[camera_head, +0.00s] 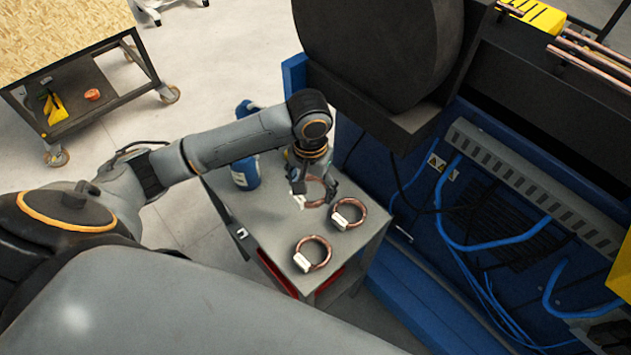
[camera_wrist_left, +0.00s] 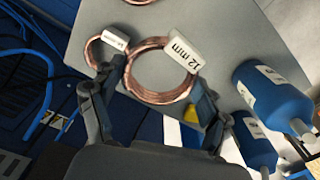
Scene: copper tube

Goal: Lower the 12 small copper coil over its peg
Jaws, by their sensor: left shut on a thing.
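A copper coil with a white "12 mm" tag (camera_wrist_left: 180,56) shows large in the left wrist view, its copper ring (camera_wrist_left: 161,97) lying between my left gripper's fingers (camera_wrist_left: 160,98). In the head view this coil (camera_head: 316,191) is partly hidden by my left gripper (camera_head: 315,187), which points down at the far part of the grey table. The gripper is shut on the coil. I cannot tell whether the coil touches the tabletop. I cannot make out a peg in either view. My right gripper is not in view.
Two more tagged coils (camera_head: 349,214) (camera_head: 313,253) lie on the grey table (camera_head: 268,222). A blue cabinet with cables (camera_head: 500,240) stands right. A cart (camera_head: 100,88) is at far left.

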